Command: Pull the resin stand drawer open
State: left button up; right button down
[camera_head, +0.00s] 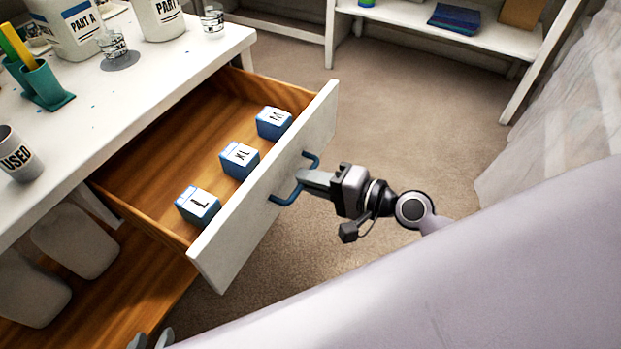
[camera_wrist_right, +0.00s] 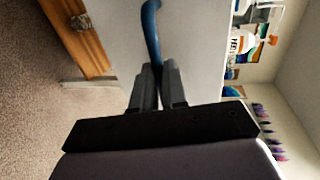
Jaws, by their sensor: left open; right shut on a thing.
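The resin stand drawer (camera_head: 262,207) is pulled well out from under the white stand top (camera_head: 95,125). Its white front has a blue handle (camera_head: 287,199). My right gripper (camera_head: 304,178) is shut on the middle of this handle. In the right wrist view, the fingers (camera_wrist_right: 158,72) close around the blue handle (camera_wrist_right: 150,25), with the white drawer front behind. Three blue-and-white boxes marked L (camera_head: 198,205), XL (camera_head: 239,160) and M (camera_head: 274,122) sit in the drawer along its front. My left gripper (camera_head: 151,341) shows only its fingertips at the bottom edge, open and apart.
Bottles marked PART A (camera_head: 70,28) and PART B (camera_head: 161,17), a teal holder (camera_head: 43,86) and a USED cup (camera_head: 17,154) stand on top. White jugs (camera_head: 74,240) stand on the lower wooden shelf. Carpet (camera_head: 400,110) beyond the drawer is clear.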

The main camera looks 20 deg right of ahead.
jog(key=c, duration=1.2)
grip_release()
jog(key=v, duration=0.7)
jog(key=shift+b, duration=0.4)
jog(key=shift+f, duration=0.1)
